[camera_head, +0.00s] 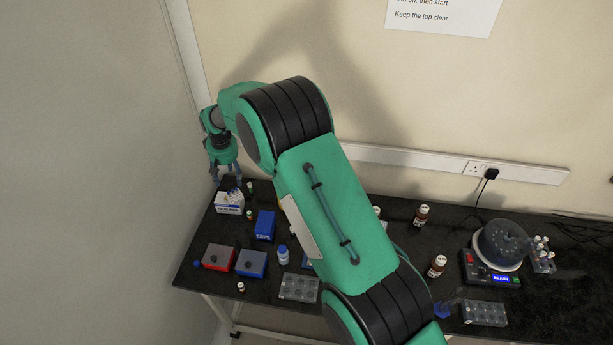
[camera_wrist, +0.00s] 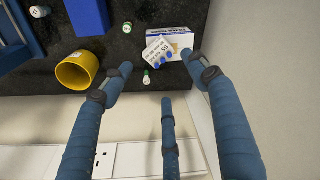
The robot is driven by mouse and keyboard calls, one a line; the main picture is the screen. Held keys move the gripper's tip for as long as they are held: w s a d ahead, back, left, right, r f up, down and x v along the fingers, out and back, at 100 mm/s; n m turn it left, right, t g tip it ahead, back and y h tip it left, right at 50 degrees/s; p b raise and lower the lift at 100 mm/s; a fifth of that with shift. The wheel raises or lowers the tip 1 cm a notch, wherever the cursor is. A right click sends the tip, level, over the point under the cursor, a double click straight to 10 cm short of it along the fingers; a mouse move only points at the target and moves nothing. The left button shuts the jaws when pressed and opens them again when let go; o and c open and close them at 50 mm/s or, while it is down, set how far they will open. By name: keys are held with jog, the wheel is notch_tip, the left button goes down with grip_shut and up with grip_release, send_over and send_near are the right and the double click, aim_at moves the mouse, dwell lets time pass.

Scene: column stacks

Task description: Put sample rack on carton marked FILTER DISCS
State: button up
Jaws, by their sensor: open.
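The white carton (camera_head: 229,208) stands at the far left corner of the table. In the wrist view its printed label (camera_wrist: 180,30) seems to read FILTER DISCS. The sample rack (camera_wrist: 158,48), white with printed text and blue caps, appears to rest on the carton's top, turned at an angle to it. In the head view the rack (camera_head: 229,196) is small and its contact with the carton is unclear. My gripper (camera_head: 224,180) is open above the carton. In the wrist view its spread fingers (camera_wrist: 158,63) surround the rack's area without visibly gripping it.
A yellow cup (camera_wrist: 77,70) and a blue box (camera_head: 265,225) stand near the carton. Small green-capped vials (camera_head: 249,214) stand close by. Red (camera_head: 219,257) and blue (camera_head: 251,263) boxes are nearer the front. The wall is close behind and left.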

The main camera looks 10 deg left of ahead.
jog(key=s+d+r+m+t, duration=0.1)
jog(key=s+d+r+m, duration=0.15)
jog(key=d+r, duration=1.5)
jog(key=s+d+r+m+t, duration=0.1)
jog(key=s+d+r+m, duration=0.15)
jog(key=d+r, duration=1.5)
jog(key=s+d+r+m+t, duration=0.1)
jog(key=s+d+r, duration=0.2)
jog(key=s+d, duration=0.55)
jog(key=s+d+r, duration=0.3)
jog(key=s+d, duration=0.4)
jog(key=d, duration=0.3)
jog(key=s+d+f+m, duration=0.1)
jog(key=s+d+f, duration=0.1)
jog(key=s+d, duration=0.3)
jog(key=s+d+f+m+t+h, duration=0.1)
jog(key=s+d, duration=0.4)
jog(key=s, duration=0.8)
jog(key=shift+s+f+m+t, duration=0.3)
jog(key=shift+s+f+m, duration=0.05)
jog(key=shift+m, duration=0.05)
